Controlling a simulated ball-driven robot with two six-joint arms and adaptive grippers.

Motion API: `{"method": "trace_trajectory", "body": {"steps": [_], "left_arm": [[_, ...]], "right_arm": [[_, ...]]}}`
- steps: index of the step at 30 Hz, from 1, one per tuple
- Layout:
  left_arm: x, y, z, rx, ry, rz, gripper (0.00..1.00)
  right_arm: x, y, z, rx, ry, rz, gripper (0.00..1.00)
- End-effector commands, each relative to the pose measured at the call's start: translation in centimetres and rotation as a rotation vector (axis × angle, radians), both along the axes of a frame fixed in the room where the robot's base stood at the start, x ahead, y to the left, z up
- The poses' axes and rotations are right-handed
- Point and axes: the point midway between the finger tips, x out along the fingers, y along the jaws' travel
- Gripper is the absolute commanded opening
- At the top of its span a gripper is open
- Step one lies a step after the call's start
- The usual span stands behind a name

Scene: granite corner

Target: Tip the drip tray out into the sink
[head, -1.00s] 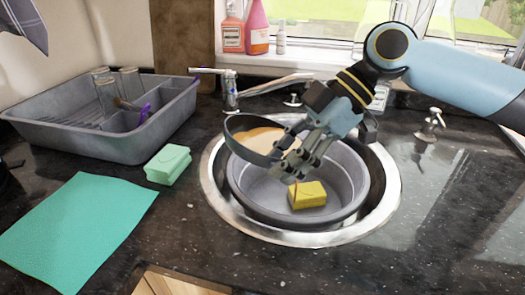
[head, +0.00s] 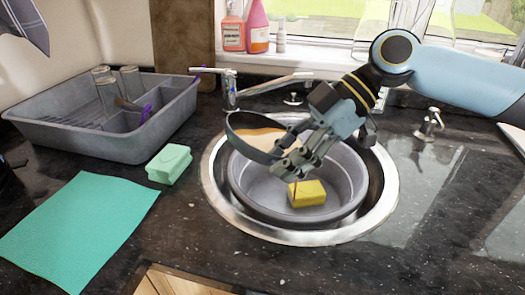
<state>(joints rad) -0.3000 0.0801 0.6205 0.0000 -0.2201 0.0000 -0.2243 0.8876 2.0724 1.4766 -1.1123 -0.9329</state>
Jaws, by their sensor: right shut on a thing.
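The drip tray (head: 252,153) is a dark, shallow round tray with brown liquid inside. It is held above the back left of the round metal sink (head: 222,210) and looks tilted toward the right front. My right gripper (head: 288,164) is shut on its right edge and hides part of the rim. A thin brown streak shows below the gripper, above the yellow sponge; it looks like liquid falling. A grey bowl (head: 345,208) sits in the sink, with the yellow sponge (head: 307,194) in it. My left gripper is not in view.
A chrome tap (head: 230,92) stands behind the sink. A grey dish rack (head: 95,140) with glasses is at the left. A green sponge (head: 169,164) and a teal mat (head: 75,232) lie left of the sink. A soap dispenser (head: 430,123) stands at the right.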

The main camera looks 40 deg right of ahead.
Motion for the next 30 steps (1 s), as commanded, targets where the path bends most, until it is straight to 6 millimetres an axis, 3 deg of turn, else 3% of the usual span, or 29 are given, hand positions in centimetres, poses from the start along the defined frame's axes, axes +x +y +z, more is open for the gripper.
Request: {"method": "trace_trajectory", "body": {"steps": [30], "left_arm": [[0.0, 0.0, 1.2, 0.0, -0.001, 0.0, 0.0]], "right_arm": [[-0.1, -0.3, 0.6, 0.084, -0.032, -0.002, 0.0]]}}
